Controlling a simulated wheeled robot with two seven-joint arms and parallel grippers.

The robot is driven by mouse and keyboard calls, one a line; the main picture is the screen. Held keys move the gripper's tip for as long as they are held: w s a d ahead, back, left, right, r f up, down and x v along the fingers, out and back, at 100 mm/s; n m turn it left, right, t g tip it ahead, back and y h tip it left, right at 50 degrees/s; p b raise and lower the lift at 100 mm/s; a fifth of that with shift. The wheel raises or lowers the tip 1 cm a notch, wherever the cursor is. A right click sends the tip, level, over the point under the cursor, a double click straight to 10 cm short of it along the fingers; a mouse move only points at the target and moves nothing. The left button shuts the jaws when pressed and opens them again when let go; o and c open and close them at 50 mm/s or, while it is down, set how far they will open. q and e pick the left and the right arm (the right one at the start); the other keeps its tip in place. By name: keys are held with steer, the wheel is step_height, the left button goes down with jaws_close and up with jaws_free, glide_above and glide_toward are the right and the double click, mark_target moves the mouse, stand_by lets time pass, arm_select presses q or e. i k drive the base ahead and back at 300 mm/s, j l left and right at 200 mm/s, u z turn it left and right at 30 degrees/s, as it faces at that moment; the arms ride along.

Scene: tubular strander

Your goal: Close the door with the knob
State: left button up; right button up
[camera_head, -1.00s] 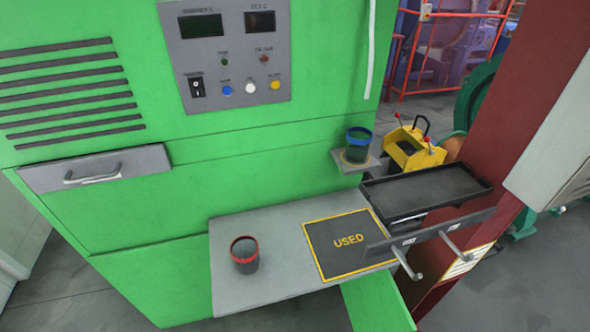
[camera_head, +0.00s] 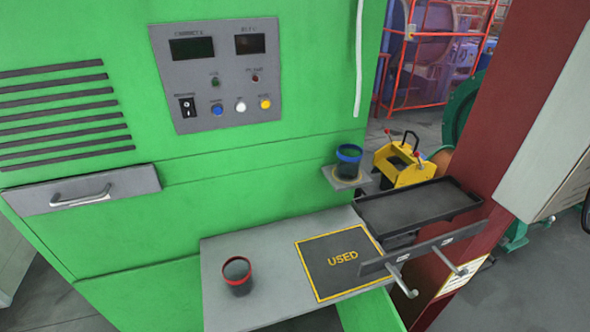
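I cannot make out a door with a knob in this view. The green machine cabinet (camera_head: 240,175) fills the left and middle, with a grey drawer-like front (camera_head: 130,184) at its left. That front carries a bar handle (camera_head: 80,198) rather than a knob and looks flush. Neither of my grippers can be made out.
A grey shelf (camera_head: 225,305) holds a red-rimmed cup (camera_head: 237,277) and a mat marked USED (camera_head: 335,275). A blue-rimmed cup (camera_head: 348,163) stands on a small ledge. A black tray (camera_head: 420,206), pegged rail (camera_head: 420,250) and red column (camera_head: 480,150) stand at right.

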mark_target(374, 311)
steer(key=l+u, duration=0.15)
steer(key=l, duration=0.3)
steer(key=l+u, duration=0.15)
steer(key=l, duration=0.25)
steer(key=l+u, duration=0.15)
steer(key=l, duration=0.3)
steer(key=k+l+u, duration=0.15)
steer(key=l, duration=0.25)
steer(key=l+u, duration=0.15)
steer(key=l, duration=0.25)
steer(key=k+l+u, duration=0.15)
steer(key=l, duration=0.25)
steer(key=k+l+u, duration=0.15)
steer(key=l, duration=0.25)
steer(key=k+j+u, duration=0.1)
steer(key=k, duration=0.2)
